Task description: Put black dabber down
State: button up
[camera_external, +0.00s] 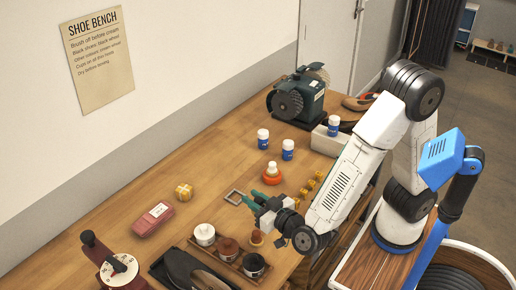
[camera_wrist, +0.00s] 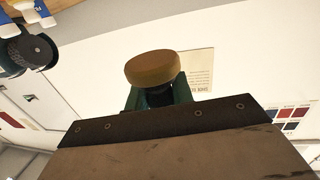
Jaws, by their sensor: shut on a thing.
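My gripper (camera_external: 252,202) is shut on the black dabber. In the wrist view, the dabber's rounded brown end (camera_wrist: 152,68) sticks out beyond the green fingertips (camera_wrist: 158,95), with a dark part between them. A dark tray (camera_external: 217,259) below holds a white jar (camera_external: 204,235), a reddish-brown jar (camera_external: 228,248) and a black jar (camera_external: 254,265). Another small brown-topped dabber (camera_external: 256,237) stands at the tray's right end.
Yellow blocks (camera_external: 307,192) and an orange-based white bottle (camera_external: 272,174) are right of my gripper. Blue-and-white cans (camera_external: 288,149) and a green polishing machine (camera_external: 298,98) stand farther back. The bench middle is fairly clear.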

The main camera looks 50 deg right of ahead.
jog(key=s, duration=0.6)
send_over(272, 250)
notch_tip(272, 250, down, 5)
jog(key=shift+f+h, duration=0.3)
jog(key=shift+f, duration=4.8)
jog(key=shift+f, duration=0.2)
jog(key=o, duration=1)
